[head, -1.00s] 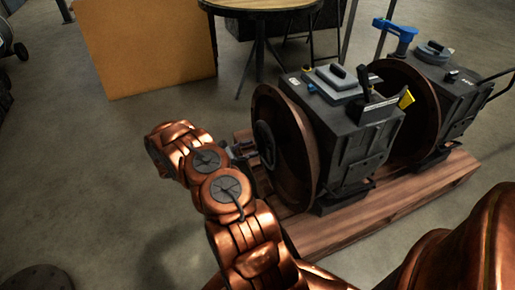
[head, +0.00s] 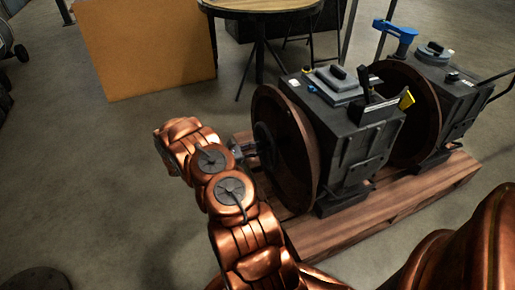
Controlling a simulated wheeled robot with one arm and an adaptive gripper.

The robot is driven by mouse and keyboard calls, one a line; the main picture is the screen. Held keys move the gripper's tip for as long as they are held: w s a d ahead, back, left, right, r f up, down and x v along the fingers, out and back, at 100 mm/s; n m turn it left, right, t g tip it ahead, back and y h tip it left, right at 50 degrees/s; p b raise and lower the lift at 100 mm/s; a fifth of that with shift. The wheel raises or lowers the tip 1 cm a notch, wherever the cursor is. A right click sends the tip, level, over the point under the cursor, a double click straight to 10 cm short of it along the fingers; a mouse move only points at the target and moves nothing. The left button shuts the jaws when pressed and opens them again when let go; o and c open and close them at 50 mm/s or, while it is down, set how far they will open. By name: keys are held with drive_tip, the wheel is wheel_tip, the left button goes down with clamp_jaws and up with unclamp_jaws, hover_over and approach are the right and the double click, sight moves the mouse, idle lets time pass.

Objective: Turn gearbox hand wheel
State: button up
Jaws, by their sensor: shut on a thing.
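The gearbox (head: 345,150) is a dark box with a large brown round flange (head: 300,165) on its left face. The dark hand wheel (head: 266,146) sits at the middle of that flange. My gripper (head: 252,150) reaches in from the left and is shut on the hand wheel's near rim. The fingertips are small and partly hidden by my copper arm, so the exact contact is hard to see.
A second similar gearbox (head: 440,95) stands behind to the right. Both rest on a wooden pallet (head: 350,226). A round table (head: 262,7) and an orange-brown panel (head: 145,45) stand at the back.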

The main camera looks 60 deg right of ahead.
clamp_jaws()
drive_tip(key=shift+n+p, duration=0.3)
drive_tip(key=shift+n, duration=0.1)
drive_tip(key=n+p, duration=0.1)
drive_tip(key=n, duration=0.1)
drive_tip(key=shift+w+n, duration=0.1)
drive_tip(key=shift+n, duration=0.3)
drive_tip(key=n+p, duration=0.1)
drive_tip(key=n, duration=0.2)
drive_tip(key=shift+w+d, duration=0.1)
drive_tip(key=shift+f+n+p, duration=0.2)
drive_tip(key=shift+n+p, duration=0.1)
drive_tip(key=shift+n, duration=1.3)
drive_tip(key=o, duration=0.8)
unclamp_jaws()
drive_tip(key=shift+w+d, duration=0.1)
drive_tip(key=shift+w, duration=0.05)
drive_tip(key=shift+c, duration=0.2)
drive_tip(key=shift+w, duration=0.1)
